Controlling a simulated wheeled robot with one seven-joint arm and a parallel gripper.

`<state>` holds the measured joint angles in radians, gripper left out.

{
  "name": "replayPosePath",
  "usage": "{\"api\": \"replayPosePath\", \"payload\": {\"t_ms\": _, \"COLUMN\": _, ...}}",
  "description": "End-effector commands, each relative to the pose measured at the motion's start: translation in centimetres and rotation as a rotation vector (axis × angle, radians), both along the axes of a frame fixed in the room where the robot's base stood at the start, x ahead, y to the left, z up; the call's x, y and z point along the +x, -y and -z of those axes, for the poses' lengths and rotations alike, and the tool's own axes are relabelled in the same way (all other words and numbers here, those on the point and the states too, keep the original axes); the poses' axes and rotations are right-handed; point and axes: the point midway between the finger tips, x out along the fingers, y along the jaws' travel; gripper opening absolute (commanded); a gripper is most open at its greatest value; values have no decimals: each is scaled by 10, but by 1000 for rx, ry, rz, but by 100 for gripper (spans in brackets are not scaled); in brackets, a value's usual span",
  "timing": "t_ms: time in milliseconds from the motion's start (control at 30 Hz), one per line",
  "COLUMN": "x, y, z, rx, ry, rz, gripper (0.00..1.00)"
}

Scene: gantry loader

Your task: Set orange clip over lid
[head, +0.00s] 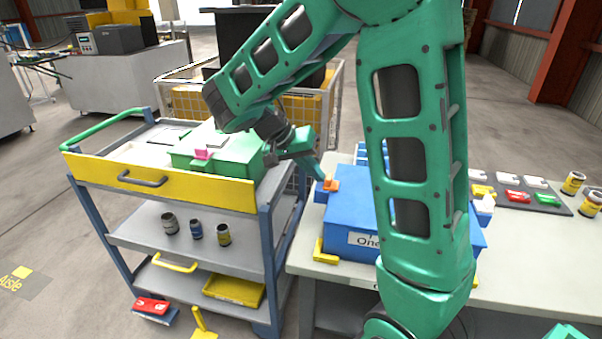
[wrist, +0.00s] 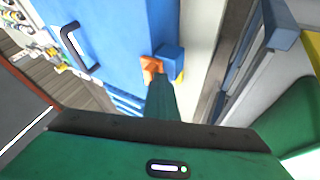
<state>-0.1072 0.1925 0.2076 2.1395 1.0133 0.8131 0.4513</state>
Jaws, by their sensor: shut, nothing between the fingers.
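The blue box (head: 350,217) stands on the pale table, its label partly hidden by my arm. The orange clip (head: 331,184) is at the box's upper left edge; I cannot tell whether it lies over the lid. My gripper (head: 318,173) is shut and empty, its tip beside the clip in the head view. In the wrist view, my gripper (wrist: 161,88) points at the orange clip (wrist: 149,68), beside a small blue block (wrist: 169,62). Whether the fingertips touch the clip is unclear. The blue surface (wrist: 115,35) there carries a dark handle (wrist: 74,44).
A trolley (head: 150,188) at left carries a green box (head: 228,150) with a pink clip (head: 203,153). Yellow corner pieces (head: 324,252) edge the blue box. A dark tray (head: 540,203) of small parts and several jars (head: 573,183) are on the table's right.

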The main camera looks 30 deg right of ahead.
Motion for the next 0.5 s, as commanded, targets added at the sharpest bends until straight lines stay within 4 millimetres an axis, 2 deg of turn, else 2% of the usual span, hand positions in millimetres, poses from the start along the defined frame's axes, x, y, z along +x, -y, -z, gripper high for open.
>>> {"api": "replayPosePath", "payload": {"t_ms": 333, "x": 1, "y": 0, "z": 1, "rx": -2, "ry": -3, "rz": 6, "gripper": 0}}
{"api": "replayPosePath", "payload": {"t_ms": 500, "x": 12, "y": -14, "z": 2, "rx": -1, "ry": -4, "rz": 7, "gripper": 0}}
